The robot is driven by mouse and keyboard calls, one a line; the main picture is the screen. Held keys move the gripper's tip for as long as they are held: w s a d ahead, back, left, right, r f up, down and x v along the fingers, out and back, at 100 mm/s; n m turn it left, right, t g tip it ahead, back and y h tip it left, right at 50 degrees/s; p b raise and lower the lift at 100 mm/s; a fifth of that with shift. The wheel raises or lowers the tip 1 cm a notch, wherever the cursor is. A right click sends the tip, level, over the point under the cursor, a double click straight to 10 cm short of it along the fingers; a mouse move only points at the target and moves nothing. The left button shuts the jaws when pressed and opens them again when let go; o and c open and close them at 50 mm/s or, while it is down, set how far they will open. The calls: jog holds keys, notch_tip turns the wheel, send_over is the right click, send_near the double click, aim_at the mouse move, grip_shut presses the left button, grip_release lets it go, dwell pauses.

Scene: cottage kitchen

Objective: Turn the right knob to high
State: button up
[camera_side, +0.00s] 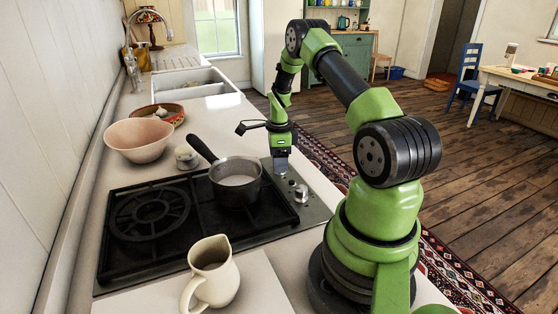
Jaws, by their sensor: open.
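The black stove (158,255) has a steel control strip (312,212) along its right side. A silver knob (301,194) stands on this strip, with a smaller knob or part (291,183) just beyond it. My gripper (281,168) points down over the far end of the strip, beyond these knobs. Its jaws are open. Any knob between or under its fingers is hidden, and I cannot tell whether it touches one. The knob markings are too small to read.
A saucepan (236,192) sits on the burner just left of my gripper, its black handle pointing up-left. A cream jug (211,272) stands at the front. A pink bowl (138,141), a small jar (187,157) and a terracotta dish (172,119) stand behind the stove.

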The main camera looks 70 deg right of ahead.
jog(key=shift+f, duration=0.3)
jog(key=c, duration=0.9)
